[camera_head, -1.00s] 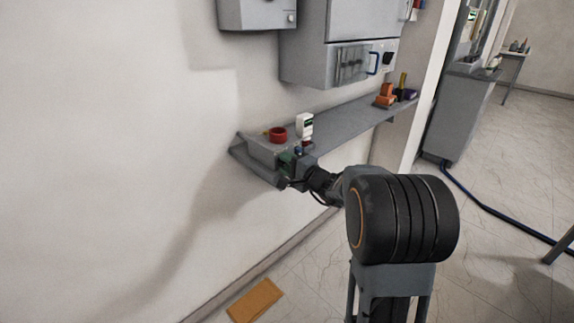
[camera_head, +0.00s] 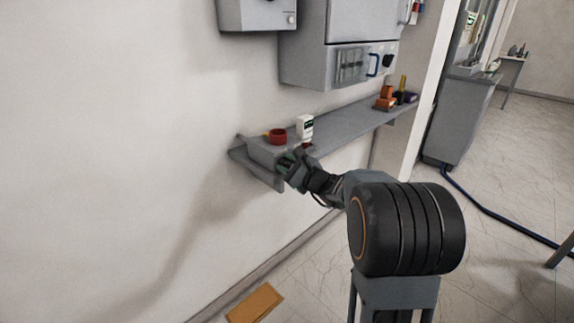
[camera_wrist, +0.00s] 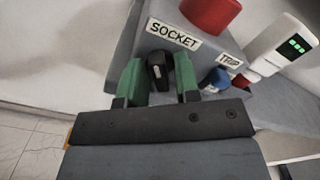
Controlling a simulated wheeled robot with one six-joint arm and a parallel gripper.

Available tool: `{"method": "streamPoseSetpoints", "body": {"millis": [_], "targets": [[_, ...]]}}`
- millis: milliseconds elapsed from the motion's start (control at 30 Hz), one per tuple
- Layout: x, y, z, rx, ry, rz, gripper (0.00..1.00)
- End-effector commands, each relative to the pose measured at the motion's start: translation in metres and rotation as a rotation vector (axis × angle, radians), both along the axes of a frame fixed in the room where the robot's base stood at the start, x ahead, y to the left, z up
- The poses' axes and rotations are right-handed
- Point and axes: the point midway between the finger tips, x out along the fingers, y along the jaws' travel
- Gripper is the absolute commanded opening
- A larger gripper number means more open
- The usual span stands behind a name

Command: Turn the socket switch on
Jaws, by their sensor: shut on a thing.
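The socket switch (camera_wrist: 157,72) is a black knob with a pale mark, on the front of a grey box below a label reading "SOCKET" (camera_wrist: 173,34). My gripper (camera_wrist: 158,80) has its two green fingers on either side of the knob, shut on it. In the head view my gripper (camera_head: 287,163) is at the front of the box at the shelf's near end; the knob is hidden there.
A red round object (camera_head: 277,136) and a white device with a green display (camera_head: 304,127) stand close above. Grey cabinets hang over the shelf (camera_head: 345,120).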

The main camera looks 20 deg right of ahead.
Motion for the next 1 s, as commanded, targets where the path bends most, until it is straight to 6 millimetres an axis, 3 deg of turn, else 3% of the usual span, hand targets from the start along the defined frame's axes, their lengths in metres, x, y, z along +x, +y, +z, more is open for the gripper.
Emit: {"method": "streamPoseSetpoints", "body": {"millis": [500,1000], "targets": [[-0.0004,0.0004,-0.0001,0.397,0.186,0.001,0.07],[-0.0005,0.0005,-0.0022,0.564,0.263,0.000,0.06]]}}
